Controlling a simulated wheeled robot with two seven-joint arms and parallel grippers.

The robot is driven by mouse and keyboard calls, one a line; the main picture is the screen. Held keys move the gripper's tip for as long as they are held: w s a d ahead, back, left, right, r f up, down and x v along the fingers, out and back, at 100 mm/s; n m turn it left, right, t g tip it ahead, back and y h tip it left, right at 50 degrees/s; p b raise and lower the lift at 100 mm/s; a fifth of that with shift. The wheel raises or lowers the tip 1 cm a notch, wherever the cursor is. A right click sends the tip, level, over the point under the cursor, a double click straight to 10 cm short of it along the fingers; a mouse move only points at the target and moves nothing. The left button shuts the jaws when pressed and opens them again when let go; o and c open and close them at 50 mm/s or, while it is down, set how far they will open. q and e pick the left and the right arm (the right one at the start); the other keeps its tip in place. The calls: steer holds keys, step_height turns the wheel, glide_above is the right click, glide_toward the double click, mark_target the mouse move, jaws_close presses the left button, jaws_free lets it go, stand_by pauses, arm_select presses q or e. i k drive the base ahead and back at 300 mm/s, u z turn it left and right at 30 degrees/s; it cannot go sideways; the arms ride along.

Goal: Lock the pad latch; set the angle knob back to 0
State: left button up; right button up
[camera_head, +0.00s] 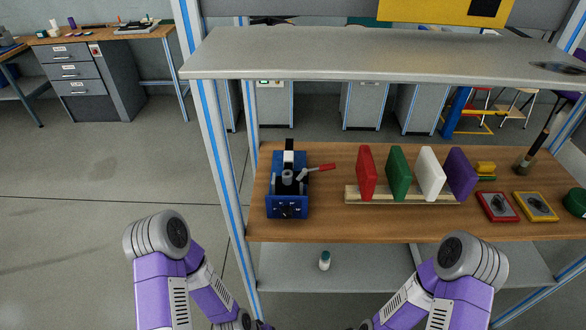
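A blue fixture (273,186) stands at the left end of the wooden bench shelf. A lever with a red handle (320,168) sticks out from its top to the right, tilted slightly upward; it may be the pad latch, but I cannot tell whether it is locked. A small dark knob (287,211) is on the fixture's front face; its setting is too small to read. A grey cylinder and a black-and-white upright part show on the fixture. Both of my arms are folded low in front of the bench, and my grippers are below the picture edge.
A wooden rack (405,196) holds a red pad (367,172), green pad (399,173), white pad (430,173) and purple pad (460,173). Red (498,207) and yellow (536,207) boxes lie to the right. Frame posts (217,140) and an upper grey shelf (380,52) surround the bench.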

mark_target(331, 166)
steer(key=u, duration=1)
steer(key=k, duration=1.05)
steer(key=z, duration=1.4)
steer(key=i, duration=0.5)
steer(key=u, duration=0.1)
